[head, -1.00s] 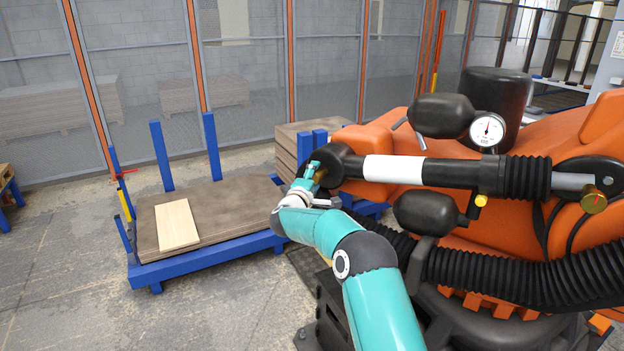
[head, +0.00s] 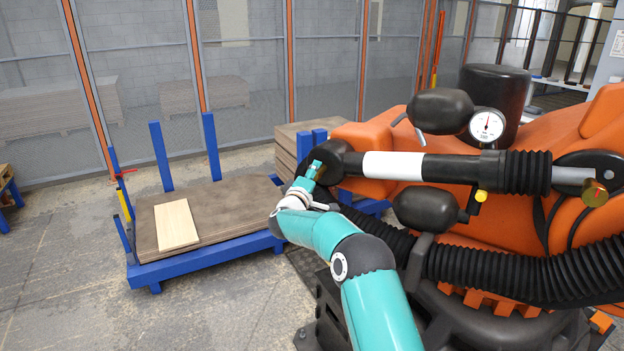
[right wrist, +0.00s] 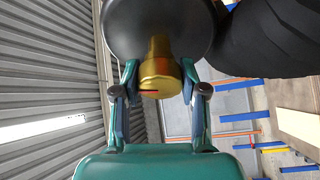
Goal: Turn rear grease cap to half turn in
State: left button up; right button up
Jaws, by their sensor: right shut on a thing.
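A brass grease cap (right wrist: 158,72) with a dark red mark on its face sits under the black rounded end (right wrist: 160,25) of the cylinder in the right wrist view. My right gripper (right wrist: 160,76) has one finger on each side of this cap and is shut on it. In the head view my right gripper (head: 316,170) is at the left end of the black cylinder (head: 452,171), and its fingers largely hide the cap. A second brass cap (head: 594,193) with a red mark hangs at the cylinder's right end, apart from my gripper. My left gripper is not in view.
The orange machine body (head: 375,150) and a black ribbed hose (head: 520,277) lie close to my right arm. A pressure gauge (head: 487,125) stands above the cylinder. A blue pallet frame (head: 205,264) carries brown boards and one pale board (head: 176,224). Mesh fencing stands behind.

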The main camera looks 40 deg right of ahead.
jog(key=shift+w+m+h+b, duration=0.1)
jog(key=shift+m+h+b, duration=0.5)
jog(key=shift+m+b, duration=0.95)
jog(key=shift+m+p, duration=0.45)
jog(key=shift+m, duration=0.2)
jog(key=o, duration=1.1)
jog(key=shift+w+f, duration=0.15)
jog(key=shift+o, duration=0.2)
jog(key=v, duration=1.2)
